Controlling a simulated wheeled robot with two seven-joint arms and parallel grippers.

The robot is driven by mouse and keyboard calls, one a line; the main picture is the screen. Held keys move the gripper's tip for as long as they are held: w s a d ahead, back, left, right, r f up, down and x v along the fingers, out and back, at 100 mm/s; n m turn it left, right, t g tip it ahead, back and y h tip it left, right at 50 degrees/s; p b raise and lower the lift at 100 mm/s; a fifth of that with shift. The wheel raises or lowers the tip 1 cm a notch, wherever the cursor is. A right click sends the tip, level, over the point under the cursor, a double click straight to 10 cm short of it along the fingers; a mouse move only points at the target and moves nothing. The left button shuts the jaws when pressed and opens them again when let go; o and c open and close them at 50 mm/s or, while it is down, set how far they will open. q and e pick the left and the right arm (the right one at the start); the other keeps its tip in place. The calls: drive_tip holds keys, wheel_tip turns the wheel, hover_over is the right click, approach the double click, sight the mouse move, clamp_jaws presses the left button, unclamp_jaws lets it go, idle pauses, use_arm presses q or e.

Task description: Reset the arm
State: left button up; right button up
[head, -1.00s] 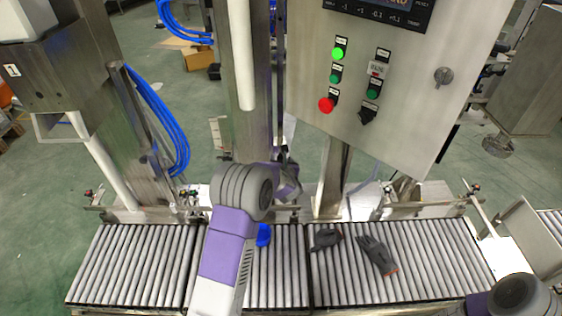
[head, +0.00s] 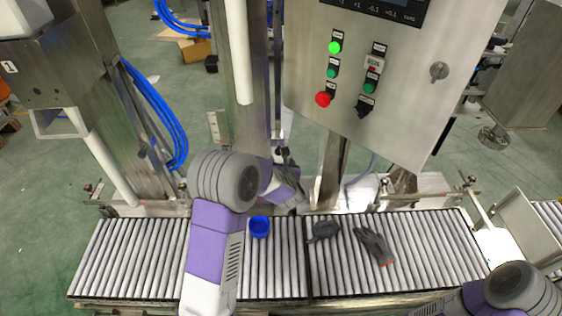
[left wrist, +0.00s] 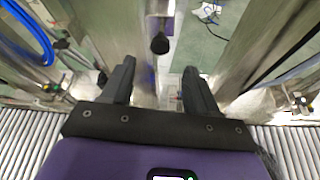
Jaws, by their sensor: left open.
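My left arm rises from the bottom of the head view and bends at a grey elbow toward the back. My left gripper (head: 284,156) is beyond the conveyor, near the steel column, and partly hard to make out against it. In the left wrist view the two dark fingers of my left gripper (left wrist: 158,88) stand wide apart with nothing between them. A black knob (left wrist: 160,44) on a rod shows beyond the fingertips. Part of my right arm shows at the lower right of the head view; its gripper is out of view.
A blue cup (head: 259,227) stands on the roller conveyor (head: 130,260) beside my left arm. Two dark gloves (head: 323,231) (head: 374,245) lie to its right. A control panel (head: 400,75) with a lit green lamp and red button hangs behind. The conveyor's left part is clear.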

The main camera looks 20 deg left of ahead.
use_arm(q)
drive_tip(key=s+d+f+m+g+h+p, duration=0.1)
drive_tip(key=s+d+f+m+g+h, duration=0.15)
drive_tip(key=s+d+f+m, duration=0.5)
drive_tip(key=s+d+f+m+g+h+p, duration=0.2)
drive_tip(key=s+f+m+h, duration=0.25)
drive_tip(key=f+m, duration=0.55)
drive_tip(key=s+d+f+m+g+h+p, duration=0.1)
drive_tip(key=s+d+m+g+h, duration=0.1)
drive_tip(key=s+d+m, duration=0.3)
drive_tip(key=s+d+f+m+g+h+p, duration=0.1)
drive_tip(key=s+d+m+g, duration=0.3)
drive_tip(key=s+m, duration=1)
drive_tip(key=shift+s+d+h, duration=0.5)
drive_tip(key=shift+s+h, duration=0.2)
drive_tip(key=shift+s, duration=0.45)
drive_tip(key=shift+m+g, duration=0.25)
